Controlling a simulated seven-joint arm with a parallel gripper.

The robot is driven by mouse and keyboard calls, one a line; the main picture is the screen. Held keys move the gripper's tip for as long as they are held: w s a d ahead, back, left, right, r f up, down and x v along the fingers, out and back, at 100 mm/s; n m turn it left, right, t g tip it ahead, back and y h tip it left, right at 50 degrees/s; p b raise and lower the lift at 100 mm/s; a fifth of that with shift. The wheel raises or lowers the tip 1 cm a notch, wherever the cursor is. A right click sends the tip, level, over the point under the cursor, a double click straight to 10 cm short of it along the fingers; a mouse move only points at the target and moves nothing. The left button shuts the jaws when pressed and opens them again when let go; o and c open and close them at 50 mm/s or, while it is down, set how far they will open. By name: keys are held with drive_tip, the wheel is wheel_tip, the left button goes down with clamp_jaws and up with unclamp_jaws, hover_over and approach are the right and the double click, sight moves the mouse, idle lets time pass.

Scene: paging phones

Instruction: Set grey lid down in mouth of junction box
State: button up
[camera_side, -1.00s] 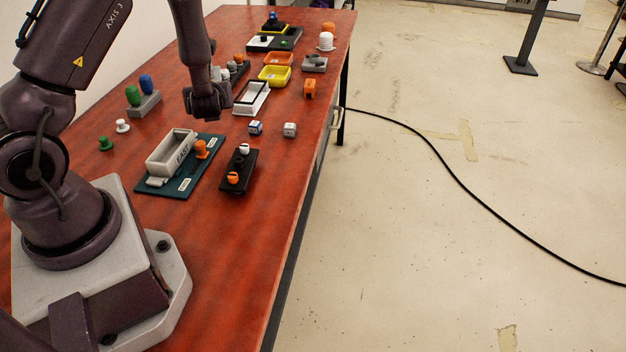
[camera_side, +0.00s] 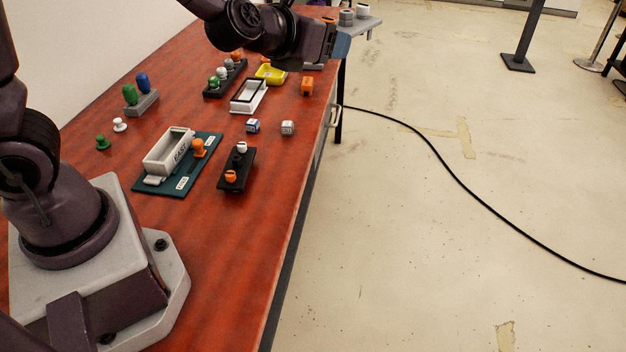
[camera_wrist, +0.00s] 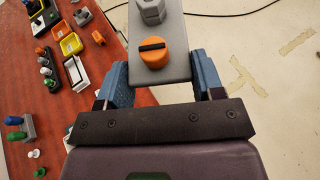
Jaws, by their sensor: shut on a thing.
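My gripper (camera_wrist: 162,85) is shut on a grey plate, which I take for the grey lid (camera_wrist: 178,72). The lid carries an orange round knob with a black bar and grey hexagonal pieces. In the side view my gripper (camera_side: 340,46) is high by the table's right edge, and the lid (camera_side: 357,26) juts out above the floor. An open pale grey box marked EAST (camera_side: 155,169) sits on a teal base, far from the lid; I take it for the junction box. Its mouth looks empty. It is not clearly seen in the wrist view.
A black block with white and orange knobs (camera_side: 237,168) stands right of the box. A white frame (camera_side: 262,107), a yellow tray (camera_side: 270,76), a black rail of knobs (camera_side: 212,92) and small cubes (camera_side: 288,128) stand beyond. The table's near right is bare.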

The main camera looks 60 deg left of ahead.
drive_tip(key=shift+a, duration=0.15)
drive_tip(key=s+a+f+n+g+y, duration=0.35)
drive_tip(key=s+a+f+n, duration=0.2)
drive_tip(key=a, duration=0.55)
drive_tip(key=s+a+f+n+g+y, duration=0.35)
drive_tip(key=s+a+f+g, duration=0.2)
drive_tip(key=a, duration=0.55)
drive_tip(key=s+a+f+n+g+y, duration=0.3)
drive_tip(key=s+a+f+n+g, duration=0.25)
drive_tip(key=a, duration=0.55)
drive_tip(key=t, duration=0.2)
hover_over(207, 115)
drive_tip(key=shift+g, duration=0.25)
drive_tip(key=f, duration=1)
drive_tip(key=shift+s+d+f, duration=0.15)
drive_tip(key=shift+d+f, duration=0.05)
drive_tip(key=shift+f, duration=0.1)
drive_tip(key=shift+a+f, duration=0.15)
drive_tip(key=shift+f, duration=0.05)
drive_tip(key=shift+a+f, duration=0.1)
drive_tip(key=shift+f, duration=1.5)
